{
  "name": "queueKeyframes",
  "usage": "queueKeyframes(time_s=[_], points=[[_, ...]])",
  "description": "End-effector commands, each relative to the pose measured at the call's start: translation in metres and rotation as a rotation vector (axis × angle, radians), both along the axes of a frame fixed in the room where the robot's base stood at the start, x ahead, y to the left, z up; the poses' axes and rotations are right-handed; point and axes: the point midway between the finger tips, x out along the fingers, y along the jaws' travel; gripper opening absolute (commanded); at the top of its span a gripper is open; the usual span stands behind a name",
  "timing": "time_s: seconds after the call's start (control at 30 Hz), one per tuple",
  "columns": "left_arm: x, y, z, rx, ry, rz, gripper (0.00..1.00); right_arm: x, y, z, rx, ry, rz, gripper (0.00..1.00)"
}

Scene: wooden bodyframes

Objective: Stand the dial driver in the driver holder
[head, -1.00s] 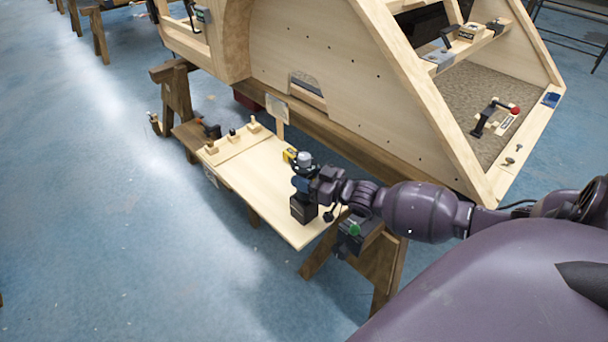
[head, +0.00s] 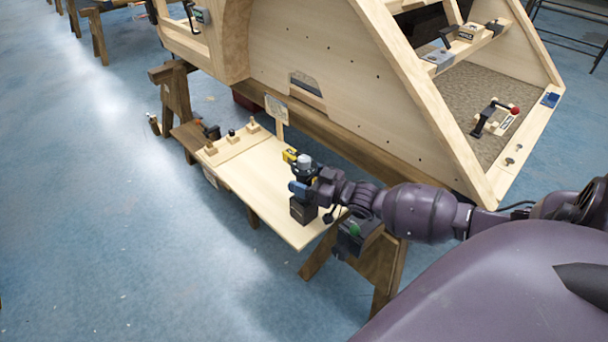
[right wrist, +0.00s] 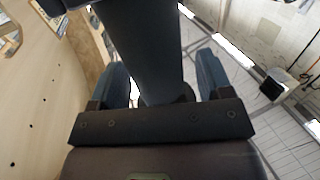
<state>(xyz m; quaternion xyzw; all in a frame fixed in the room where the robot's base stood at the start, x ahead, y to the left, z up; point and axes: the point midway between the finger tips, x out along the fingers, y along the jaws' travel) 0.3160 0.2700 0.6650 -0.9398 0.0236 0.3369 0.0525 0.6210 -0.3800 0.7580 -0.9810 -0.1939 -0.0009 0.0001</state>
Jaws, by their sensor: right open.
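The dial driver (head: 304,160), with a grey round top and a yellow part at its side, stands upright near the right edge of the pale board. A black block (head: 303,211) is below it on the board; I cannot tell whether this is the driver holder or the driver's own base. My right gripper (head: 301,186) is at the driver's middle, reaching in from the right, with its blue fingers open. In the right wrist view, a dark upright shaft (right wrist: 143,45), likely the driver's handle, stands between the spread fingers, with gaps on both sides. My left gripper is out of view.
The pale board (head: 258,195) has several small wooden pegs at its far left end and free room in its middle. A small sign (head: 276,108) stands behind it. A large wooden bodyframe (head: 340,75) rises behind. A sawhorse (head: 375,265) stands below right.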

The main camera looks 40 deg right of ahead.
Motion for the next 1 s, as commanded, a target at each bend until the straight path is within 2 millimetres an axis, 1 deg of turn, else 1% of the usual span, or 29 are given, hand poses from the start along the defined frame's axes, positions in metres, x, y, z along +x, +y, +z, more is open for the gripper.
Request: queueKeyframes(time_s=[0.2, 0.27, 0.37, 0.53, 0.7, 0.9, 1.0], points=[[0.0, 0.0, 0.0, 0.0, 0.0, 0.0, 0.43, -0.001, 0.0, -0.002, -0.001, 0.005, -0.001, 0.72], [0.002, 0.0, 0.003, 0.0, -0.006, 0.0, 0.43, -0.006, -0.002, -0.002, -0.001, 0.005, -0.001, 0.72], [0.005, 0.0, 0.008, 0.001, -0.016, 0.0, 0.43, -0.018, -0.008, -0.001, -0.002, 0.004, -0.001, 0.72], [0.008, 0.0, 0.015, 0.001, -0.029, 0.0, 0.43, -0.046, -0.019, 0.001, -0.002, 0.001, -0.001, 0.72], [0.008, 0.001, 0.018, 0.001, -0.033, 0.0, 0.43, -0.073, -0.03, 0.001, -0.001, 0.002, -0.001, 0.72], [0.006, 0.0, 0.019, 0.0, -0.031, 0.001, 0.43, -0.093, -0.039, 0.0, 0.0, 0.001, 0.0, 0.72], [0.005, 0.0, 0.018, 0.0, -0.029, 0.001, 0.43, -0.098, -0.041, 0.0, 0.0, 0.0, 0.0, 0.72]])
